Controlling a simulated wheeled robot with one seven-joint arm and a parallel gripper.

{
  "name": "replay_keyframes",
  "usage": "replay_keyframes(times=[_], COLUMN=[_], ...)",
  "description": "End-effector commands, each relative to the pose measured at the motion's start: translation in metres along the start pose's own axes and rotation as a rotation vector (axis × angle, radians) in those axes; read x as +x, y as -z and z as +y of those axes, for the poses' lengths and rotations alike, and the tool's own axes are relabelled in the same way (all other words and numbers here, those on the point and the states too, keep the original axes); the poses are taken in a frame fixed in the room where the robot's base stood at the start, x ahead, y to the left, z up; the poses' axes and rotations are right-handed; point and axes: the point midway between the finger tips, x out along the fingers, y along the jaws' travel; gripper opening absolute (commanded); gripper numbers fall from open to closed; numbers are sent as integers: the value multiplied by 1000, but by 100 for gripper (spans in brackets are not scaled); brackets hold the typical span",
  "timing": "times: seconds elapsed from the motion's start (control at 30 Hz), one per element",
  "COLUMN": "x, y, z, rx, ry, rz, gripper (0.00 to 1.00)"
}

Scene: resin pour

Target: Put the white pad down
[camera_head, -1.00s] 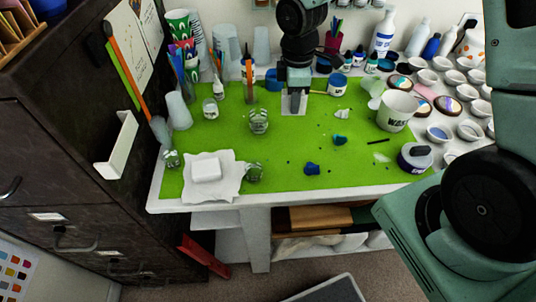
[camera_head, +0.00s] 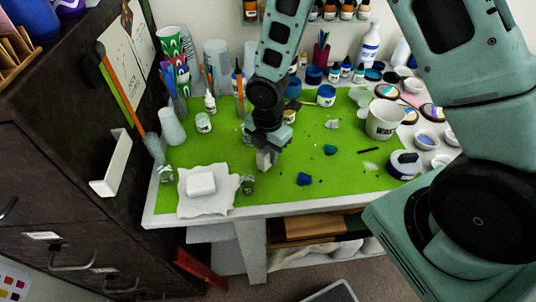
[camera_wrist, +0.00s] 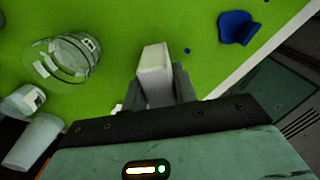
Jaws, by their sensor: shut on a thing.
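The white pad (camera_head: 264,160) is a small pale block in my gripper (camera_head: 267,148), over the green mat (camera_head: 300,150). In the wrist view the pad (camera_wrist: 155,72) stands out from between the two grey fingers (camera_wrist: 160,88), which are shut on it. Its lower end is close to the mat, but I cannot tell whether it touches. Bare green mat shows around its far end in the wrist view.
A white block (camera_head: 201,184) lies on crumpled white paper (camera_head: 215,206) farther left. A blue blob (camera_head: 304,179) lies to the right. A WAX-style lettered cup (camera_head: 385,120) stands farther right.

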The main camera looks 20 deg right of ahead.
Motion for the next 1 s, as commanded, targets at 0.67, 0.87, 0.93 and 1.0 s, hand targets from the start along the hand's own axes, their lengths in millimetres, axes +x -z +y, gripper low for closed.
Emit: replay_keyframes(times=[0.67, 0.87, 0.93, 1.0], x=[18, 17, 15, 10], y=[0, 0, 0, -1], z=[0, 0, 0, 0], rx=[1, 1, 2, 3], ry=[0, 0, 0, -2], rz=[-1, -1, -1, -1], gripper=[50, 50, 50, 50])
